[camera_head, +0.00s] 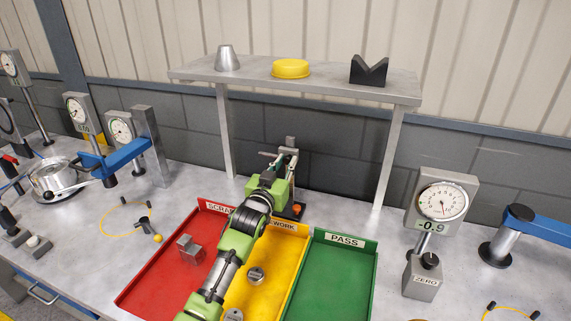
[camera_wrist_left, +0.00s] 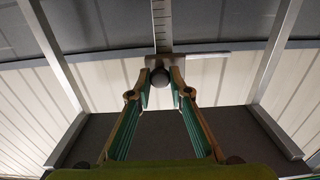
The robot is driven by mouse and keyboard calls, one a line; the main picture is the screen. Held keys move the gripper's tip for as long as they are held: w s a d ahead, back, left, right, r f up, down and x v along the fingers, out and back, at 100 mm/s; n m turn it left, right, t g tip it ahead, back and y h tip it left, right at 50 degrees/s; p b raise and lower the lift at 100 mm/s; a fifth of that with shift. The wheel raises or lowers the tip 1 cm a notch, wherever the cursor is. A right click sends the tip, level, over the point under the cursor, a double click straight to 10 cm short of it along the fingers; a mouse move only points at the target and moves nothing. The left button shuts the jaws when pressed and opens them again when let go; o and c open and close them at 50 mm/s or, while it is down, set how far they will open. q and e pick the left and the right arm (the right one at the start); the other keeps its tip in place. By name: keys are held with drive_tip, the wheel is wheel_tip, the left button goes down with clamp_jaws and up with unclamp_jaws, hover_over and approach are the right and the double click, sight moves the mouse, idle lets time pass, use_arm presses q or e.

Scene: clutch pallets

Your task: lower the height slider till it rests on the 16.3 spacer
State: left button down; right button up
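The height gauge (camera_head: 290,145) stands behind the yellow tray, partly hidden by my left arm. In the left wrist view its upright scale (camera_wrist_left: 161,22) rises at the top centre. The height slider (camera_wrist_left: 205,54) shows there as a grey crossbar with a dark round knob (camera_wrist_left: 160,77). My left gripper (camera_head: 278,163) is at the gauge, at slider level. In the wrist view its fingers (camera_wrist_left: 162,90) stand apart on either side of the knob, with no clear contact. I cannot make out the 16.3 spacer. My right gripper is out of view.
Red scrap tray (camera_head: 150,279), yellow rework tray (camera_head: 283,275) and green pass tray (camera_head: 335,275) lie in front. A grey shelf (camera_head: 330,85) spans above the gauge, its legs to either side. A dial gauge (camera_head: 442,202) reading -0.9 stands right.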

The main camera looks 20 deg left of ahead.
use_arm(q)
wheel_tip(320, 180, down, 13)
drive_tip(key=b, duration=0.8)
drive_tip(key=shift+b, duration=0.3)
drive_tip(key=c, duration=1.8)
unclamp_jaws()
drive_tip(key=shift+c, duration=0.2)
wheel_tip(320, 180, up, 10)
